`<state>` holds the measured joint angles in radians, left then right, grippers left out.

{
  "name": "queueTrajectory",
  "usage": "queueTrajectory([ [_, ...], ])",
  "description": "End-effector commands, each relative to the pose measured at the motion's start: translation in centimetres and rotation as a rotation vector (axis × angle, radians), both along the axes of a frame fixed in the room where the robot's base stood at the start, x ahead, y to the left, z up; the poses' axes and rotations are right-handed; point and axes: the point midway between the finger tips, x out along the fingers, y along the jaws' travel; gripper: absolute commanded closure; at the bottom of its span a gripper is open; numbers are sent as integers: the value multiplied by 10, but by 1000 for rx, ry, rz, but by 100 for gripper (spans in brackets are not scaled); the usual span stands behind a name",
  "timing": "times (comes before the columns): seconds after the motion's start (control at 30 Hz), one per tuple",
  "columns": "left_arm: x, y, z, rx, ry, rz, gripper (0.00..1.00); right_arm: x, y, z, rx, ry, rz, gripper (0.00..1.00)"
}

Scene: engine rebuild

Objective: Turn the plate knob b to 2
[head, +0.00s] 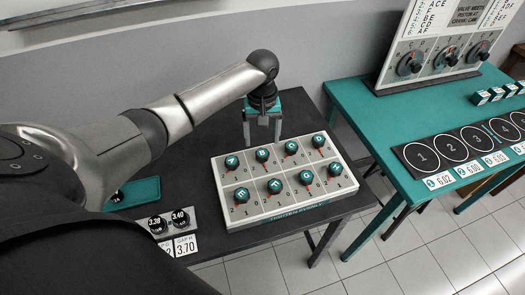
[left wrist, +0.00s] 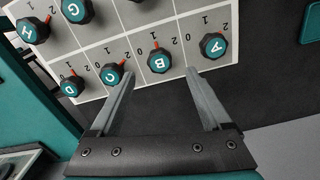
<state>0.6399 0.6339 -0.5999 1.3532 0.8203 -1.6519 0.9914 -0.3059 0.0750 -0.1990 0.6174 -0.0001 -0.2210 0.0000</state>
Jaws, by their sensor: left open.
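The knob plate (head: 248,215) is a white board with two rows of teal-topped black knobs, each with a red pointer and marks 0, 1 and 2. Knob b (head: 262,155) is second from the left in the back row. In the left wrist view knob b (left wrist: 160,60) has its red pointer toward the 1. My left gripper (head: 262,140) points down just behind knob b. In the left wrist view the left gripper (left wrist: 159,74) is open and empty, its fingertips on either side of knob b's near edge; contact cannot be told. My right gripper is not in view.
Knob A (left wrist: 214,45) and knob C (left wrist: 112,75) flank knob b closely. The plate lies on a dark table (head: 205,130). A teal table (head: 400,115) stands right.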

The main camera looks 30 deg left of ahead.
Motion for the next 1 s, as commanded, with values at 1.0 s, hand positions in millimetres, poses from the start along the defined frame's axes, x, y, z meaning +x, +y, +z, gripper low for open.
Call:
queueTrajectory([
  [1.0,0,0,-62,0,-1,-1,49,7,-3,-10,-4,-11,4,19],
])
